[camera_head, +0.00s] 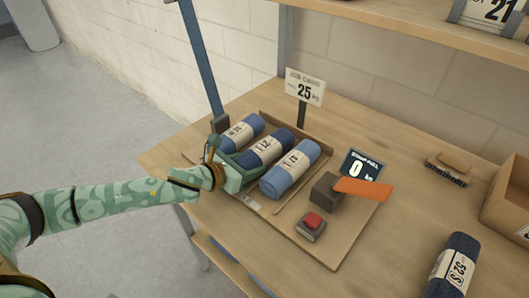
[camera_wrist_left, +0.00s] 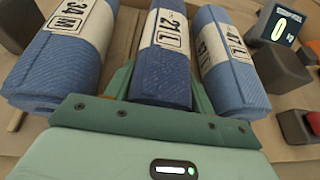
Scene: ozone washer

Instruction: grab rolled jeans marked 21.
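The rolled jeans marked 21 (camera_wrist_left: 160,78) are a dark blue roll with a cream band, the middle of three rolls; they also show in the head view (camera_head: 264,148), lying on the wooden tray. My left gripper (camera_head: 243,172) reaches in from the left at the near end of this roll. In the left wrist view, its green fingers (camera_wrist_left: 162,85) lie on either side of the roll, close against it; whether they press on it I cannot tell. The fingertips are hidden between the rolls. My right gripper is not in view.
A roll marked 34 (camera_wrist_left: 60,55) lies close on the left and a roll marked 47 (camera_wrist_left: 232,65) close on the right. The tray also bears a dark block with an orange plate (camera_head: 363,188) and a red button (camera_head: 313,221). A 25 sign (camera_head: 305,88) stands behind.

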